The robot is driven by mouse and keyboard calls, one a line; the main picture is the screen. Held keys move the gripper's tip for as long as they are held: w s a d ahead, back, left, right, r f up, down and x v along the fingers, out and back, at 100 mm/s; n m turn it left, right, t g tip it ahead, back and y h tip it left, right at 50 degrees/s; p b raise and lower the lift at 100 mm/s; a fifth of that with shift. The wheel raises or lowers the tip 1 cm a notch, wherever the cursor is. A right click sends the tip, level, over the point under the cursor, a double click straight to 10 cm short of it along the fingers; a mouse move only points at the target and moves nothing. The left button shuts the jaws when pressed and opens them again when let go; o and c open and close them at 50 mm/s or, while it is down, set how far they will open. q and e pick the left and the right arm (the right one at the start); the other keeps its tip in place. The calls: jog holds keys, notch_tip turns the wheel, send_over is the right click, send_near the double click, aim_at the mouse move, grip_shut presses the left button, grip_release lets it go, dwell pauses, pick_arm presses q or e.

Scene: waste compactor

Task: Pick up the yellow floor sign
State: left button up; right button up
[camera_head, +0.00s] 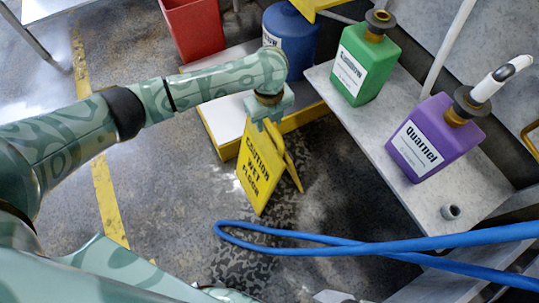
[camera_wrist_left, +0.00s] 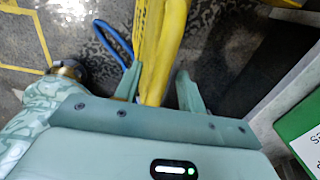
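The yellow floor sign (camera_head: 261,172), with black "CAUTION WET FLOOR" lettering, stands like a tent on the dark floor in the middle of the head view. My left gripper (camera_head: 267,112) is at the sign's top edge, reaching down from above. In the left wrist view the sign (camera_wrist_left: 162,45) rises between the two fingers of my left gripper (camera_wrist_left: 158,88). The left finger is close against the yellow, and a gap shows between the sign and the right finger, so the gripper is open around it. My right gripper is not in view.
A blue hose (camera_head: 330,245) lies in front of the sign. A blue container (camera_head: 290,42) and a red bin (camera_head: 192,28) stand behind. A grey bench (camera_head: 405,140) at right holds a green jug (camera_head: 364,65) and a purple jug (camera_head: 433,137). Floor at left is clear.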

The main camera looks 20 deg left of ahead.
pick_arm(q)
grip_shut()
dwell(1.2)
